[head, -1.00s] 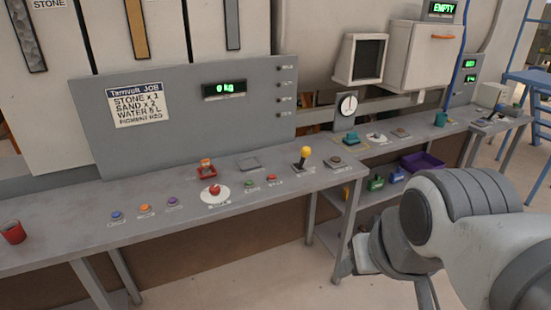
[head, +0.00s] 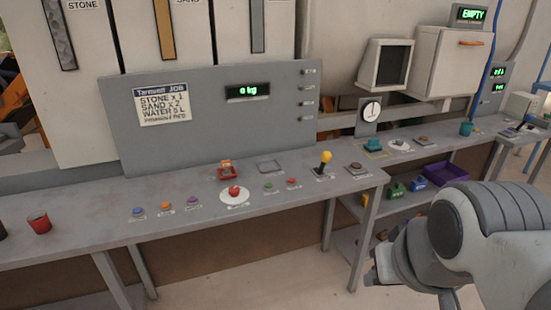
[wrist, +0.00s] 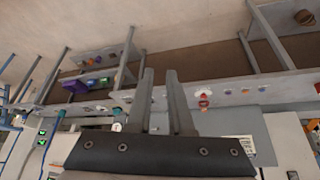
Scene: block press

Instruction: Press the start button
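Several small buttons sit on the grey bench. A green button (head: 268,187) and a red button (head: 291,182) are side by side, right of a large red knob on a white disc (head: 234,194). Blue (head: 138,211), orange (head: 165,206) and purple (head: 193,200) buttons are to the left. Their labels are too small to read, so I cannot tell which one is start. My gripper (wrist: 160,72) is empty, its two fingers apart, in the wrist view. In the head view my arm is at the lower right, in front of the bench and away from the buttons.
A yellow-topped lever (head: 325,160) and another button (head: 357,168) are near the bench's right end. A red cup (head: 39,222) stands at the left. A grey panel with a job sign (head: 163,104) rises behind. A purple bin (head: 446,174) is on a lower shelf. The floor in front is clear.

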